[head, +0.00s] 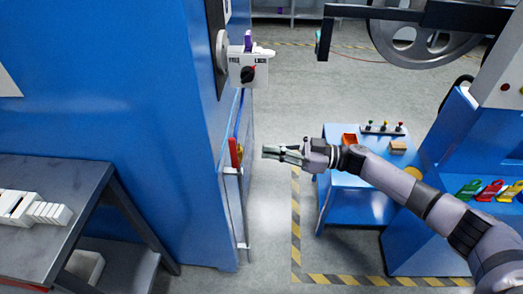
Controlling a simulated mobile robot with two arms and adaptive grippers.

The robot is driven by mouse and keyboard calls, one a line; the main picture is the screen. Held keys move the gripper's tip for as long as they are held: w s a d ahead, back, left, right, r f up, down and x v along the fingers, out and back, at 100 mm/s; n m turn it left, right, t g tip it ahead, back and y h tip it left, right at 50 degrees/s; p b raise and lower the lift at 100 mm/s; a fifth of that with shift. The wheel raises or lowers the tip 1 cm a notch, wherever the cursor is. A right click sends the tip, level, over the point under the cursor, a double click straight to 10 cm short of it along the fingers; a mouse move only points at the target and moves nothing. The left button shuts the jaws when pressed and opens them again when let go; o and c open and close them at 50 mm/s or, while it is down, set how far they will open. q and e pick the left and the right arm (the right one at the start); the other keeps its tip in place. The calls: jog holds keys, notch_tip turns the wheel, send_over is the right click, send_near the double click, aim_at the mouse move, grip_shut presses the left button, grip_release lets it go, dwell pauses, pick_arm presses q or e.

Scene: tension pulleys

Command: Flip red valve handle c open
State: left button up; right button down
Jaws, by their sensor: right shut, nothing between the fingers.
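A red handle (233,153) stands upright on the side of the blue cabinet (150,120), left of the middle of the head view. A thin strip of yellow shows just behind it. No letter is readable on it, so I cannot tell if it is handle c. My right gripper (266,152) comes in from the right and points left at about the height of the red handle in the picture. Its fingers are shut and empty, with a gap between them and the handle. My left gripper is not in view.
A white box with a black knob (248,72) juts from the cabinet above the handle. A grey table (75,180) is at left. Open floor lies between cabinet and blue table.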

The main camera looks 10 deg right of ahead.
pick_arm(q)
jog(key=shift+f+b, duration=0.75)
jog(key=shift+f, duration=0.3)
pick_arm(e)
jog(key=v, duration=0.7)
jog(key=shift+d+r, duration=0.2)
jog(key=shift+d, duration=0.05)
